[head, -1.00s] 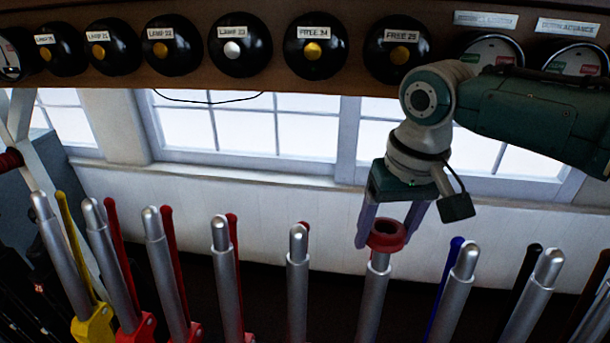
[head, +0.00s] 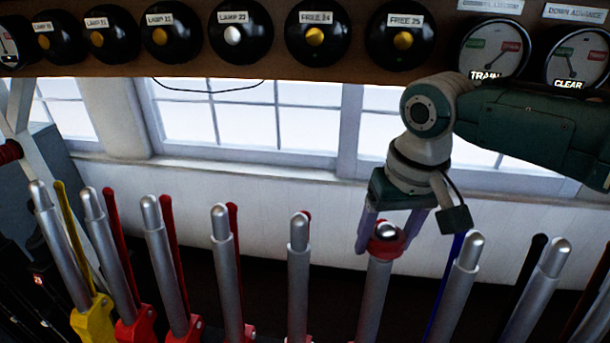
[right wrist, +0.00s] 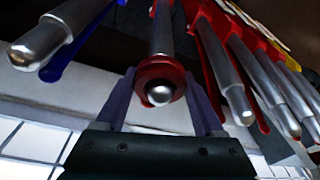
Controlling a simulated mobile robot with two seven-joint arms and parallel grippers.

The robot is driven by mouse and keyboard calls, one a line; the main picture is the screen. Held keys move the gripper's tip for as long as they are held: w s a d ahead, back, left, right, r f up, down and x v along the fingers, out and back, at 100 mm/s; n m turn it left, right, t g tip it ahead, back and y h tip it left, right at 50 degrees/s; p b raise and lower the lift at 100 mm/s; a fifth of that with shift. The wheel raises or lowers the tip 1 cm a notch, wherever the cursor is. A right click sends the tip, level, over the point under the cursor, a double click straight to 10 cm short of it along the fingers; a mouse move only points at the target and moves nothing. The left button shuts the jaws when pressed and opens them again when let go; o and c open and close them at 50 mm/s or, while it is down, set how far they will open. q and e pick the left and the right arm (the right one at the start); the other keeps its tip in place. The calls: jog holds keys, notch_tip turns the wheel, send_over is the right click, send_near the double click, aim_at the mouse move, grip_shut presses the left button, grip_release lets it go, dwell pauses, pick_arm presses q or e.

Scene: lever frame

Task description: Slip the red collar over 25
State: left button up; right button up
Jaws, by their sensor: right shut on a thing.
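The red collar (head: 384,250) sits around the top of the silver lever (head: 375,295) below the FREE 25 dial (head: 400,38). The lever's rounded tip shows through the collar's hole. My right gripper (head: 387,242) is above that lever, its two purple-grey fingers shut on the collar from both sides. In the right wrist view, the collar (right wrist: 160,70) rings the lever, and the bright tip (right wrist: 160,95) sticks out of it. Whether the collar touches the lever cannot be told. My left gripper is not in view.
A row of silver levers stands on both sides, including neighbours at left (head: 298,260) and right (head: 462,275). A blue rod (head: 447,275) is close by on the right. A shelf of dials (head: 317,35) runs above, with windows behind.

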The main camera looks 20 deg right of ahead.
jog(key=o, duration=1.3)
jog(key=shift+c, duration=0.2)
jog(key=shift+r+p, duration=0.45)
jog(key=shift+p, duration=0.15)
jog(key=r+p, duration=0.2)
jog(key=p, duration=0.1)
jog(key=s+r+p, duration=0.1)
jog(key=r+p, duration=0.5)
jog(key=p, duration=0.1)
jog(key=shift+s, duration=0.15)
